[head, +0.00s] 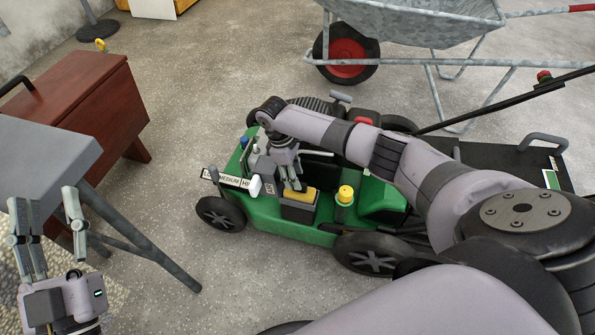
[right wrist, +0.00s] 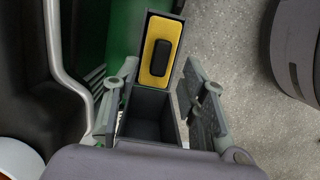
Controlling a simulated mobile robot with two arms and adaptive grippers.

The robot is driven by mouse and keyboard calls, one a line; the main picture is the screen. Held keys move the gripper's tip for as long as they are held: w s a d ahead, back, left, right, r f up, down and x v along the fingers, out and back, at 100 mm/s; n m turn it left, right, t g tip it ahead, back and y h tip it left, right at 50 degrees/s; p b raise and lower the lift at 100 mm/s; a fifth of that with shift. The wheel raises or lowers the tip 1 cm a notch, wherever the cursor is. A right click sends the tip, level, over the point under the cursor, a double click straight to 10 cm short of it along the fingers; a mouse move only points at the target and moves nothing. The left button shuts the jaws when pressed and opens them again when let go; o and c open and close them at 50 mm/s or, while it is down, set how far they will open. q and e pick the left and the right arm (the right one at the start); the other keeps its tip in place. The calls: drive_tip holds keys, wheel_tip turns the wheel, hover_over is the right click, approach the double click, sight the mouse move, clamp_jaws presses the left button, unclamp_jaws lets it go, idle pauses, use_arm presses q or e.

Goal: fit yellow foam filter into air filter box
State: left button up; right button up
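The yellow foam filter (head: 301,194) shows at the top of a dark box on the green mower. In the right wrist view the filter (right wrist: 158,55) has a dark oblong grip and lies within a dark frame. An empty dark cavity of the air filter box (right wrist: 149,106) adjoins it. I cannot tell how deep the filter sits. My right gripper (head: 290,184) is over the box, pointing down. My left gripper (head: 43,207) is open and empty at the lower left.
The green mower (head: 262,215) stands on the speckled floor (head: 235,280). A yellow cap (head: 346,194) rises right of the box. A grey table (head: 45,165) and a reddish-brown wooden box (head: 90,100) are at left. A wheelbarrow (head: 415,20) stands behind.

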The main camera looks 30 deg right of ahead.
drive_tip(key=v, duration=0.8)
